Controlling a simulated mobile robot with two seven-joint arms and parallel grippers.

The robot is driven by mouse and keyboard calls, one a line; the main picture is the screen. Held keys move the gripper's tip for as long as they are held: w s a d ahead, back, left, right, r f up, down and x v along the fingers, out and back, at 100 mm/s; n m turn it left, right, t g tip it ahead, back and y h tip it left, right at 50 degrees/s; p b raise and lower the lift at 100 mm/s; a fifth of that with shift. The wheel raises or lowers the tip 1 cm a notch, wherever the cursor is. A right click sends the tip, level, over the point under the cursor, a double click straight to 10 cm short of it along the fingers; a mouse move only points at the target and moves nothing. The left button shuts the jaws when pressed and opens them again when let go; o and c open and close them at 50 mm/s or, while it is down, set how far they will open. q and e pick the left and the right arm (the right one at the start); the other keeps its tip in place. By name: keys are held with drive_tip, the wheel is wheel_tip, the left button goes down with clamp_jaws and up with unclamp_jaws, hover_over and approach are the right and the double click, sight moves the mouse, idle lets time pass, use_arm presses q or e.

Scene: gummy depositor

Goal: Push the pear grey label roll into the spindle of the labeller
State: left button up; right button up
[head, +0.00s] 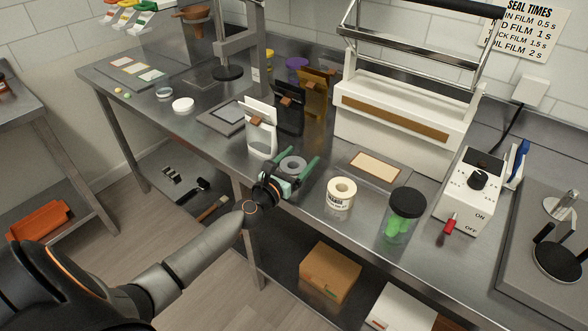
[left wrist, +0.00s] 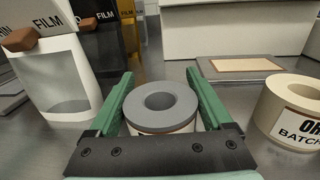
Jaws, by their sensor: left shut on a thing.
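The grey label roll (head: 292,165) stands on the steel bench, its flat grey top and centre hole facing up. It also shows in the left wrist view (left wrist: 160,103). My left gripper (head: 296,163) has a green finger on each side of the roll and is shut on it, low over the bench. In the wrist view the fingers (left wrist: 163,100) hide parts of the roll's sides. A grey unit with a black disc and upright posts (head: 556,257), which may be the labeller with its spindle, is at the far right, partly cut off. My right gripper is not in view.
The white sealer (head: 400,120) is behind, the control box (head: 470,190) further right. The bench's front edge is near.

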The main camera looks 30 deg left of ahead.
sight(299, 158)
use_arm(q)
drive_tip(key=shift+r, duration=0.1)
drive_tip(key=shift+r+p, duration=0.8)
drive_tip(key=shift+p, duration=0.05)
wheel_tip(299, 158, up, 2)
drive_tip(key=shift+r+p, duration=0.1)
drive_tip(key=shift+p, duration=0.9)
drive_tip(key=s+r, duration=0.4)
drive_tip(key=shift+s+a+r, duration=0.15)
drive_tip(key=shift+a, duration=0.05)
drive_tip(key=s+r, duration=0.4)
drive_tip(key=s, duration=0.5)
drive_tip(key=shift+s+a+r, duration=0.35)
drive_tip(key=shift+r, duration=0.05)
drive_tip(key=o, duration=0.8)
clamp_jaws()
